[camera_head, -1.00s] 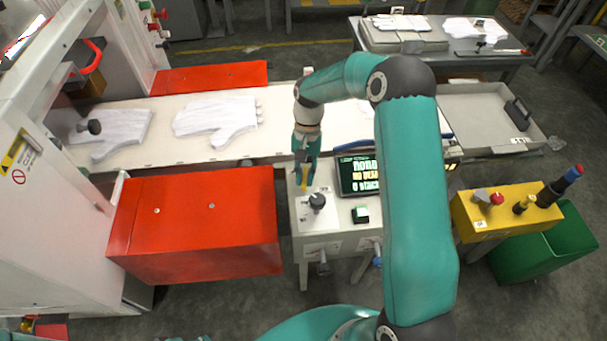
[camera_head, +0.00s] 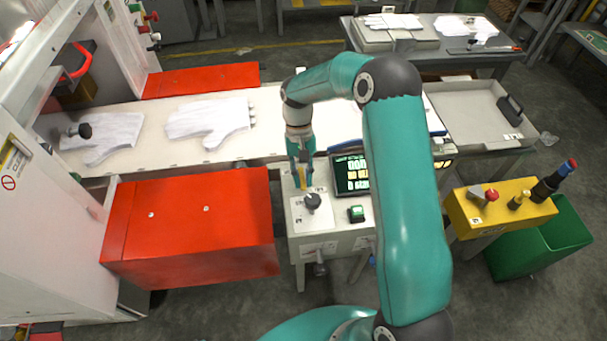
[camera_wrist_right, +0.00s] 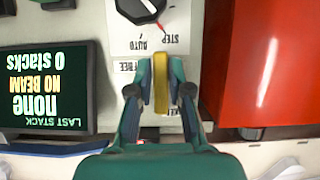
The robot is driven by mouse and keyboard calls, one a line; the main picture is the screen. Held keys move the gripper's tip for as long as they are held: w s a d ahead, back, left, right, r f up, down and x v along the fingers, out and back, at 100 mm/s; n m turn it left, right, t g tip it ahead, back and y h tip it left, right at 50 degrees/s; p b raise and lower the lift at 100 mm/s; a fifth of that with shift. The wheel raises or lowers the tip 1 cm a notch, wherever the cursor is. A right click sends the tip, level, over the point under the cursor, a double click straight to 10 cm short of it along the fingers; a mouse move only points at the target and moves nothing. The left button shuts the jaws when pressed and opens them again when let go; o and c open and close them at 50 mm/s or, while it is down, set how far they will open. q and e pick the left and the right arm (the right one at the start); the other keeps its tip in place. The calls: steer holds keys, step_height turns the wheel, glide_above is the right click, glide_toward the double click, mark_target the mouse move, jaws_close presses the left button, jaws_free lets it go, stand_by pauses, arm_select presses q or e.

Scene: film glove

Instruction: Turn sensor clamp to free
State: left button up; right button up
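The sensor clamp appears to be a yellow lever (camera_wrist_right: 161,84) on the light console panel (camera_head: 300,222). It stands roughly upright in the right wrist view, between a label that seems to read FREE and a partly hidden label. My right gripper (camera_wrist_right: 161,78) has its fingers close on both sides of the lever and looks shut on it. In the head view the right gripper (camera_head: 302,180) reaches down to the console behind the black knob. The lever's base is hidden by the fingers. My left gripper is out of view.
A black selector knob (camera_wrist_right: 140,8) marked STEP and AUTO is just beyond the lever. A display (camera_wrist_right: 45,88) reading NO BEAM and a green button (camera_head: 356,213) are beside it. A red cabinet (camera_head: 190,225) stands close left; white gloves (camera_head: 210,120) lie on the belt.

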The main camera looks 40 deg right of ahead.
steer(key=o, duration=0.4)
steer(key=shift+s, duration=0.1)
steer(key=shift+c, duration=0.2)
steer(key=v, duration=1.2)
steer(key=shift+d, duration=0.1)
